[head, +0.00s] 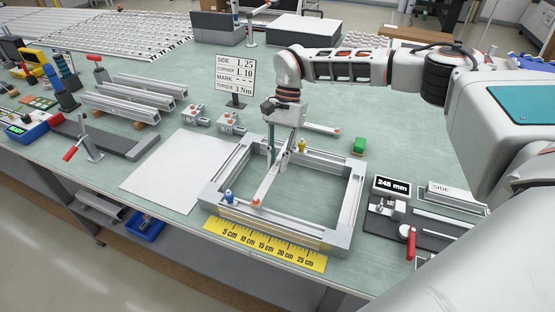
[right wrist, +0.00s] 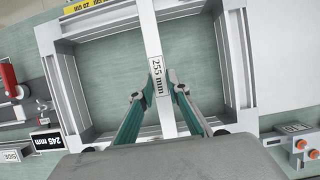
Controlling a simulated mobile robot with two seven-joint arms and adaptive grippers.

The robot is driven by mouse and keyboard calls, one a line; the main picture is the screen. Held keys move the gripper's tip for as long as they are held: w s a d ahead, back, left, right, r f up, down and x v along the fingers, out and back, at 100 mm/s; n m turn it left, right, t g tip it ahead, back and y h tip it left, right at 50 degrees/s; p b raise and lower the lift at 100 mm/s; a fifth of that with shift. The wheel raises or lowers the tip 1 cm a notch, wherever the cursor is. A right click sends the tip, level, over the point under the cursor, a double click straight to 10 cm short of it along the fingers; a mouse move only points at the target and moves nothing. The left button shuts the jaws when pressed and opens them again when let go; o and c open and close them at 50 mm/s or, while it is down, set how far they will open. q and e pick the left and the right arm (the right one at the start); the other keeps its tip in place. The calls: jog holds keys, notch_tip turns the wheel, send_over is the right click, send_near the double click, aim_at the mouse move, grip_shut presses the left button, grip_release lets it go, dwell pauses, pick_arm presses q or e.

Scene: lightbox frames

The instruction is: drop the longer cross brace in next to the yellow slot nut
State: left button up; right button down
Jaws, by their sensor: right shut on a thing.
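The held cross brace (head: 267,185), a pale bar labelled 255 mm, is in my right gripper (head: 277,162). The label on the brace (right wrist: 155,72) shows between the fingers in the right wrist view. The brace runs across the aluminium frame (head: 345,212), its near end overlapping the near rail; whether it touches cannot be told. The yellow slot nut (head: 301,145) is at the far rail, right of the gripper. A blue slot nut (head: 228,196) is at the near left. Another, shorter-looking brace (head: 322,129) lies behind the frame. My left gripper is out of view.
A yellow ruler (head: 264,246) lies before the frame. A measuring fixture with a display (head: 391,187) stands right. A sign (head: 235,75) stands behind.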

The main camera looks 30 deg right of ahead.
jog(key=shift+f+b, duration=0.4)
jog(key=shift+f, duration=0.75)
jog(key=c, duration=1.8)
grip_release()
jog(key=shift+c, duration=0.2)
jog(key=shift+r, duration=0.1)
jog(key=v, duration=1.2)
jog(key=shift+s, duration=0.15)
